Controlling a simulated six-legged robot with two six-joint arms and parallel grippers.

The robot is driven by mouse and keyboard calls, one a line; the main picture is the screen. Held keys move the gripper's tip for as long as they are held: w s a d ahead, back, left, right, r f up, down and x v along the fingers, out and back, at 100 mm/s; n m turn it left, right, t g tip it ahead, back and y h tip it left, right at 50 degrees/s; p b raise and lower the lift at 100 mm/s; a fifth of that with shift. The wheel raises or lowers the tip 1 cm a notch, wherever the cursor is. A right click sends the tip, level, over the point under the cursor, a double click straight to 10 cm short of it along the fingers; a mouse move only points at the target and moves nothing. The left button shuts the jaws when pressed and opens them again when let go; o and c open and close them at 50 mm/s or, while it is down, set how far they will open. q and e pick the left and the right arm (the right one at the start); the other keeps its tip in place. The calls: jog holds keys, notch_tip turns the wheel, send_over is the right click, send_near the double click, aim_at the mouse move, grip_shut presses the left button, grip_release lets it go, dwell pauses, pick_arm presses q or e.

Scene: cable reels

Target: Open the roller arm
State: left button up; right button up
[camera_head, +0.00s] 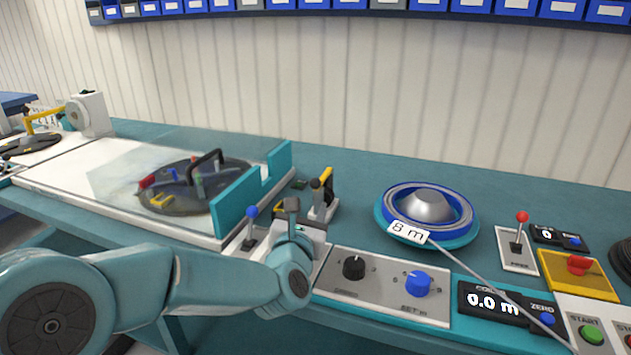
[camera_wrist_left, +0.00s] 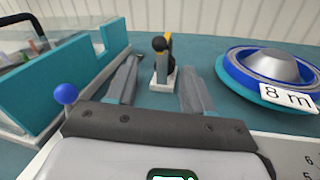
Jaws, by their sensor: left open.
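My right gripper is not in view.
A blue-rimmed reel (camera_head: 455,215) with an "8 m" tag and cable stands to the right. A teal-walled tray with a dark turntable (camera_head: 180,205) is left. A blue-knobbed lever (camera_head: 251,228) stands close to my left gripper. Knobs and a display (camera_head: 493,303) line the front.

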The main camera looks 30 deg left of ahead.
aim_at(314, 186)
pick_arm(q)
jog(key=p+x, duration=0.1)
jog(key=x, duration=1)
jog(key=shift+w+a+f, duration=0.1)
jog(key=shift+w+a, duration=0.05)
grip_shut()
